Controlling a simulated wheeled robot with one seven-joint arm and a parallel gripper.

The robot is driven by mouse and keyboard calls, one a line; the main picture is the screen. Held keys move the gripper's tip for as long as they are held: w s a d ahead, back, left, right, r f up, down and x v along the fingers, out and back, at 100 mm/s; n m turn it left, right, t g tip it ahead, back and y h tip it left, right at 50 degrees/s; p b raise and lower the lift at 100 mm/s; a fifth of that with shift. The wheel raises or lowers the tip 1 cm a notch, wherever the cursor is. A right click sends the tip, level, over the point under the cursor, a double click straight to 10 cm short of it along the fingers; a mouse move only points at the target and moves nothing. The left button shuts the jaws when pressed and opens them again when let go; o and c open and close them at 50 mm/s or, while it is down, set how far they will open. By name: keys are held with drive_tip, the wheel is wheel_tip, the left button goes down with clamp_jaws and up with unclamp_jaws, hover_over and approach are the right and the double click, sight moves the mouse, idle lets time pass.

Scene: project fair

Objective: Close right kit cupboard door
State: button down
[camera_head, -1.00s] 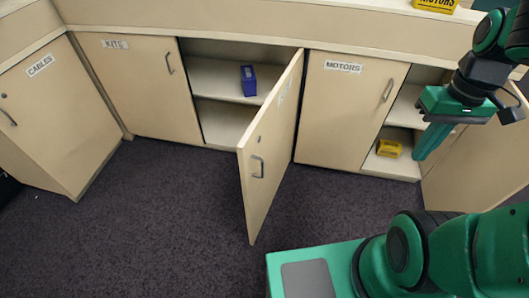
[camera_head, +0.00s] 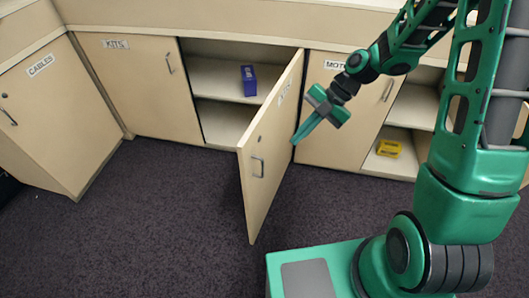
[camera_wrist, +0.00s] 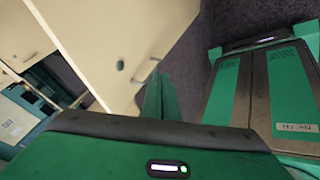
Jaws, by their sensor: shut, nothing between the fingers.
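The right kits cupboard door (camera_head: 270,150) stands wide open in the head view, swung out toward me, with a metal handle (camera_head: 258,167) and a round lock on its face. It also fills the upper middle of the wrist view (camera_wrist: 110,45), with its handle (camera_wrist: 147,70). My gripper (camera_head: 294,142) is shut and empty, pointing down and left. Its fingertips appear close to the door's right-hand face, near the hinge side in the picture; I cannot tell whether they touch. In the wrist view the closed green fingers (camera_wrist: 160,98) are near the handle.
The open kits cupboard holds a blue box (camera_head: 248,80) on its shelf. The left kits door (camera_head: 140,85) is shut. The motors cupboard has a shut left door (camera_head: 335,120) and an open right half with a yellow box (camera_head: 389,148). Dark carpet (camera_head: 150,220) is clear in front.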

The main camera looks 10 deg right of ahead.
drive_tip(key=shift+n, duration=0.3)
drive_tip(key=shift+w+a+f, duration=0.2)
drive_tip(key=shift+a+f, duration=1.15)
drive_tip(key=shift+a, duration=0.3)
drive_tip(key=shift+w+a+f, duration=0.25)
drive_tip(key=shift+a+f, duration=1.15)
drive_tip(key=shift+a, duration=0.3)
drive_tip(key=shift+w+a+f, duration=0.2)
drive_tip(key=shift+a+f, duration=1.15)
drive_tip(key=shift+a, duration=0.3)
drive_tip(key=shift+w+a, duration=0.1)
